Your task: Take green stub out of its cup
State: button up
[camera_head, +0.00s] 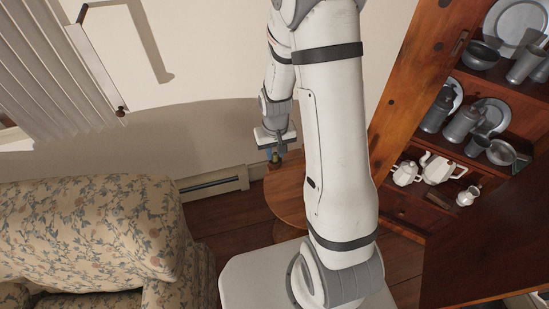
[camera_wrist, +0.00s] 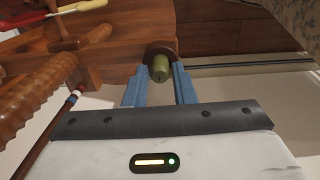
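The green stub (camera_wrist: 160,69) shows end-on in the wrist view. It sits in a dark brown round cup (camera_wrist: 160,48), which shows behind it. My gripper (camera_wrist: 160,72) has two blue fingers, one on each side of the stub, with a narrow gap visible on both sides. The fingers look apart and not closed on the stub. In the head view my gripper (camera_head: 275,157) is small, at the left edge of the round wooden table (camera_head: 288,190), with a bit of green at its tips. The cup cannot be made out clearly there.
In the head view a floral armchair (camera_head: 90,235) stands left and a wooden cabinet with pewter (camera_head: 465,125) right.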

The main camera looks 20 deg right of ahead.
grip_shut()
jog(key=shift+r, duration=0.1)
